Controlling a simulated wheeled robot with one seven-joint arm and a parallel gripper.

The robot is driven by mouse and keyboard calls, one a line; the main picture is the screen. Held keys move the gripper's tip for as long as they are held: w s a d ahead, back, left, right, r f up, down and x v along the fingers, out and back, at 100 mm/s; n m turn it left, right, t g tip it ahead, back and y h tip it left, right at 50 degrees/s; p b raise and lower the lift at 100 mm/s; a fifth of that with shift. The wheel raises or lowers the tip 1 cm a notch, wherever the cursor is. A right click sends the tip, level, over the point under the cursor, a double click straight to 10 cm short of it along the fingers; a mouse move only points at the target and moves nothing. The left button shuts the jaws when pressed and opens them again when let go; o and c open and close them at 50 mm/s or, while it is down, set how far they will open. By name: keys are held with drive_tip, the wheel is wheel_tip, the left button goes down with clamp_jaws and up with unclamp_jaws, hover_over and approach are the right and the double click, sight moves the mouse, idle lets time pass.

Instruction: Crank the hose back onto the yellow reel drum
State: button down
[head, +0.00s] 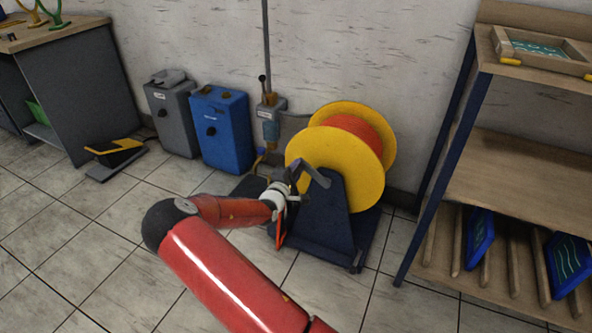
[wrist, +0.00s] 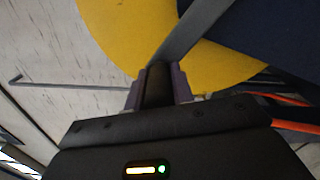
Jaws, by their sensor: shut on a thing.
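The yellow reel drum (head: 318,158) stands on a dark blue stand (head: 325,215) near the wall, with orange hose (head: 355,128) wound between its two flanges. A grey crank arm (head: 312,171) runs across the front flange. My gripper (head: 290,190) is at the crank's outer end, left of the stand. In the wrist view, my gripper (wrist: 159,88) is shut on the dark crank handle (wrist: 159,80), with the grey crank arm (wrist: 200,28) rising to the right. The yellow flange (wrist: 125,38) is just behind it. Orange hose (wrist: 291,127) shows at right.
A blue box (head: 221,130) and a grey box (head: 172,115) stand along the wall left of the reel. A shelf rack (head: 441,150) stands close on the right. A pedal (head: 115,155) lies on the tiled floor, which is clear at front left.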

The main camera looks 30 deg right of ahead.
drive_tip(key=shift+f, duration=0.2)
drive_tip(key=c, duration=1.2)
unclamp_jaws()
drive_tip(key=shift+a+r, duration=0.1)
drive_tip(key=v, duration=0.7)
drive_tip(key=shift+s+a, duration=0.3)
